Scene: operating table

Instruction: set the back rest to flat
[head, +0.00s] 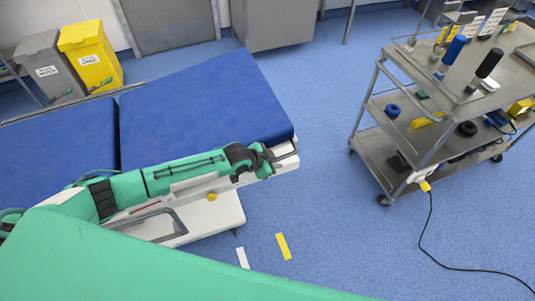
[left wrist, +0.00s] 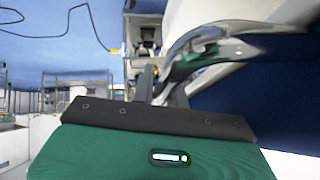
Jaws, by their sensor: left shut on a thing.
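The operating table has a blue padded back rest (head: 205,105) at its right end, beside a second blue pad (head: 60,145). The back rest looks tilted slightly up toward its right end; its exact angle is hard to tell. My left gripper (head: 268,156) is at the near right corner of the back rest, shut on a metal handle (head: 288,149). In the left wrist view the shiny curved handle (left wrist: 205,55) rises from between the dark jaws (left wrist: 160,92), whose tips are partly hidden. My right gripper is not in view.
A metal trolley (head: 378,166) with several items stands at the right, its black cable (head: 431,225) on the floor. Grey (head: 50,68) and yellow (head: 91,58) bins stand at the back left. Blue floor between table and trolley is clear, with white and yellow marks (head: 283,246).

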